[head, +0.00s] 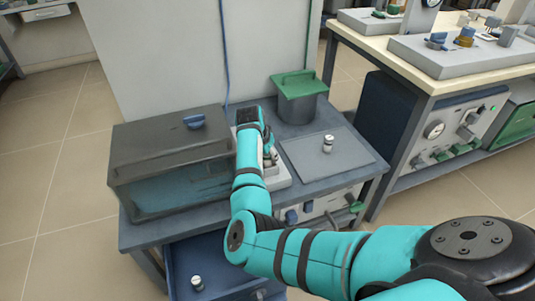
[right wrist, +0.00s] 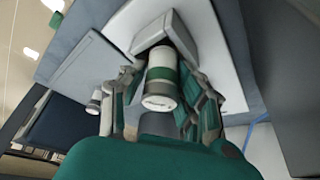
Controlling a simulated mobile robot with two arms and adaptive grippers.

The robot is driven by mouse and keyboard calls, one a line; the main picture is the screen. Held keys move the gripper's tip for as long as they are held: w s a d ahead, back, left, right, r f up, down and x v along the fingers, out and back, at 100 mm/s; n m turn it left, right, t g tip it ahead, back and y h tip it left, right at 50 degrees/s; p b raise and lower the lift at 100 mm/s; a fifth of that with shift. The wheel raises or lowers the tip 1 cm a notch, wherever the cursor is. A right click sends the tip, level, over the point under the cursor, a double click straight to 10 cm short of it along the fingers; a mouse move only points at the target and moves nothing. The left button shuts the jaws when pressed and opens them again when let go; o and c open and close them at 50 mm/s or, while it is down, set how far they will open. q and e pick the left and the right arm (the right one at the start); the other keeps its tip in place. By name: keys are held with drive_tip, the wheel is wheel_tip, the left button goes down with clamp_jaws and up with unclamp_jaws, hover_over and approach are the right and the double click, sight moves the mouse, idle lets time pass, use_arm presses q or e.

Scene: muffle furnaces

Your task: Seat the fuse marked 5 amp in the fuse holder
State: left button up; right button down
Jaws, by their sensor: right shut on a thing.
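My right gripper (head: 268,158) is over the white fuse holder base (head: 281,182) on the bench, beside the glass-fronted box. In the right wrist view its fingers (right wrist: 165,100) are closed around a fuse (right wrist: 161,78), a pale cylinder with a green band and a dark-rimmed end. The fuse's far end is at the grey block of the holder (right wrist: 160,33); I cannot tell whether it is seated. Its marking is not readable. Another fuse (head: 328,143) stands on a grey mat, and one more (head: 197,283) is in the blue drawer below. My left gripper is not in view.
The dark box (head: 160,155) with a blue knob stands close left of my gripper. A grey pot with a green lid (head: 298,95) stands behind. The grey mat (head: 350,162) to the right is mostly clear. A second bench (head: 440,75) with equipment is further right.

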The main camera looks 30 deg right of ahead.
drive_tip(key=shift+s+a+f, duration=0.15)
drive_tip(key=shift+s+f, duration=0.1)
drive_tip(key=shift+f, duration=0.35)
drive_tip(key=c, duration=1.4)
unclamp_jaws()
drive_tip(key=o, duration=0.5)
drive_tip(key=shift+f, duration=0.25)
drive_tip(key=shift+o, duration=0.2)
drive_tip(key=shift+r, duration=0.15)
drive_tip(key=r, duration=1)
drive_tip(key=shift+w+d+r, duration=0.2)
drive_tip(key=shift+r, duration=0.05)
